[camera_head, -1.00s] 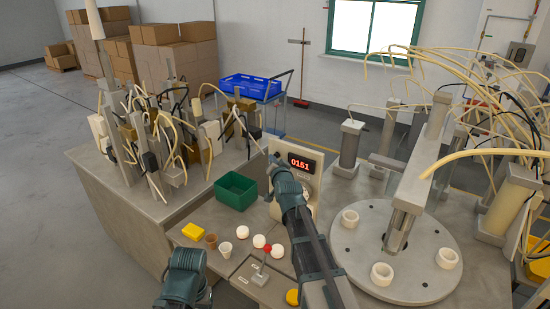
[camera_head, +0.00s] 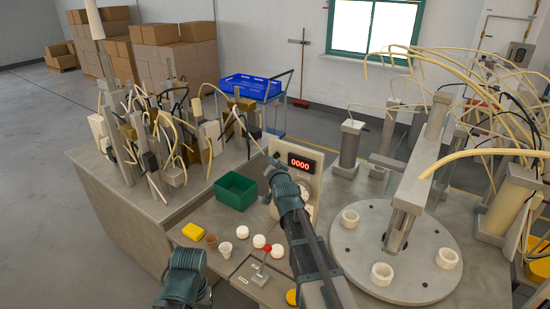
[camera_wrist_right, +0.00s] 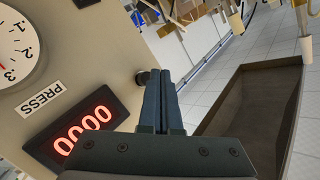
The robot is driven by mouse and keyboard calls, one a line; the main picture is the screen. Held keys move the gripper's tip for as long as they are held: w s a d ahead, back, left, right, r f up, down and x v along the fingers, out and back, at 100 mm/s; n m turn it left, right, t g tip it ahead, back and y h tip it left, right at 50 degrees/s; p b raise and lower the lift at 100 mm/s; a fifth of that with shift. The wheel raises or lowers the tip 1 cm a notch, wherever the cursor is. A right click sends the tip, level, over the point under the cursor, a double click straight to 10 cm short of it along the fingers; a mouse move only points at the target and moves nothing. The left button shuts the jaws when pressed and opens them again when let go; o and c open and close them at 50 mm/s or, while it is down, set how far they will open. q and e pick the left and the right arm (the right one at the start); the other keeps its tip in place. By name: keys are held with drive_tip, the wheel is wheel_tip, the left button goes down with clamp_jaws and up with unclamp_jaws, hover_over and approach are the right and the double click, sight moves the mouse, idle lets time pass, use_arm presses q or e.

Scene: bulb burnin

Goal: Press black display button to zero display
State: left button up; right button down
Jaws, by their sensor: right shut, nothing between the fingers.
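The red digital display (camera_head: 300,163) sits on the upright panel of a beige box and reads 0000. It also shows close up in the right wrist view (camera_wrist_right: 83,130), beside a PRESS label and a dial. A small black button (camera_wrist_right: 142,77) sticks out at the panel's edge next to my fingertips. My right gripper (camera_wrist_right: 166,73) is shut and empty, its tips right beside the button; I cannot tell whether they touch it. In the head view my right gripper (camera_head: 271,163) is left of the display. My left arm shows at the bottom, but its gripper does not.
A green bin (camera_head: 236,187) stands left of the panel. A round turntable (camera_head: 410,270) with white rings is at the right.

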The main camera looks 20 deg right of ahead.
drive_tip(key=shift+s+a, duration=0.1)
drive_tip(key=shift+a, duration=0.05)
drive_tip(key=s+a, duration=0.1)
drive_tip(key=a, duration=0.1)
drive_tip(key=s+a, duration=0.1)
drive_tip(key=s, duration=0.1)
drive_tip(key=shift+a, duration=0.4)
idle(0.8)
drive_tip(key=s+a+f+n+g, duration=0.3)
drive_tip(key=s+a+f+g, duration=0.15)
drive_tip(key=s+f, duration=0.25)
drive_tip(key=s+a+f+n+g, duration=0.3)
drive_tip(key=s+a+f+g, duration=0.15)
drive_tip(key=s+f, duration=0.35)
drive_tip(key=s+a+f+n+g, duration=0.2)
drive_tip(key=s+a+n+g, duration=0.1)
drive_tip(key=s, duration=0.6)
drive_tip(key=s+a+f+n+g+b, duration=0.1)
drive_tip(key=s+a+f+n+g, duration=0.2)
drive_tip(key=s, duration=0.7)
drive_tip(key=shift+a+n+g+y, duration=0.3)
drive_tip(key=shift+a+g+y, duration=0.1)
drive_tip(key=shift+g, duration=0.3)
